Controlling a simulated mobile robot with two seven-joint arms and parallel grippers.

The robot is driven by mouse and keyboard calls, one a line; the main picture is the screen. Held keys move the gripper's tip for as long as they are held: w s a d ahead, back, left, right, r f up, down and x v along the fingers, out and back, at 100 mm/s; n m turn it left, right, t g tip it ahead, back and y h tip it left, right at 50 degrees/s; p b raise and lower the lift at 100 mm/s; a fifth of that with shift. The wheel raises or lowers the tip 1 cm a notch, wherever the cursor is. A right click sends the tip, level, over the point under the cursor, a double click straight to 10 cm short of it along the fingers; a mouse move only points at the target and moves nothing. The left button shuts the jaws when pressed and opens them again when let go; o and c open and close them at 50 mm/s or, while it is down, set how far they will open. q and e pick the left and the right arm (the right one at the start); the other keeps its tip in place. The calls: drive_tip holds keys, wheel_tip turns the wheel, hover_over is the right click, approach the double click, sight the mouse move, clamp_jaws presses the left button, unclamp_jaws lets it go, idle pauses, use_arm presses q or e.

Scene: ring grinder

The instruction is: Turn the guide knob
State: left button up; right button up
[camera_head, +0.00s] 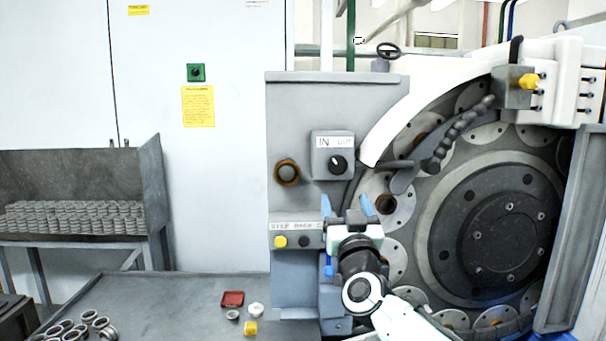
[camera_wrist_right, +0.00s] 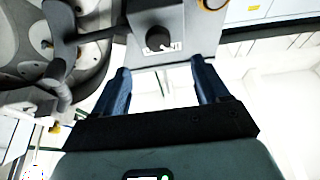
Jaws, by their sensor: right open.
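The guide knob is taken to be the black rotary knob (camera_head: 337,164) on a small grey box (camera_head: 322,145) marked IN and OUT, fixed to the machine's grey front panel. My right gripper (camera_head: 347,205) is open and empty below the knob, with its two blue fingers pointing up. In the right wrist view, the knob (camera_wrist_right: 158,39) shows beyond and between the open fingertips (camera_wrist_right: 160,70), apart from them. My left gripper is not in view.
A round grinding wheel assembly (camera_head: 435,225) with a curved segmented hose (camera_head: 460,128) stands right of the knob. A yellow button (camera_head: 280,241) is at the panel's lower left.

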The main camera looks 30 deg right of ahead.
sight(338, 166)
drive_tip(key=p+x, duration=0.1)
drive_tip(key=x, duration=0.3)
drive_tip(key=p+x, duration=0.2)
drive_tip(key=x, duration=0.2)
drive_tip(key=r+p+x, duration=0.1)
drive_tip(key=p+x, duration=0.1)
drive_tip(key=x, duration=0.2)
drive_tip(key=shift+s, duration=0.3)
drive_tip(key=shift+w+d+p, duration=0.3)
drive_tip(key=shift+w+p, duration=0.1)
drive_tip(key=shift+w, duration=0.1)
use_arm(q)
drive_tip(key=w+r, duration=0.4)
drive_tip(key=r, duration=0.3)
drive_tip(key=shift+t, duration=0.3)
use_arm(e)
drive_tip(key=shift+s, duration=0.15)
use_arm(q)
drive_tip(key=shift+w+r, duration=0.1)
use_arm(e)
drive_tip(key=c, duration=1)
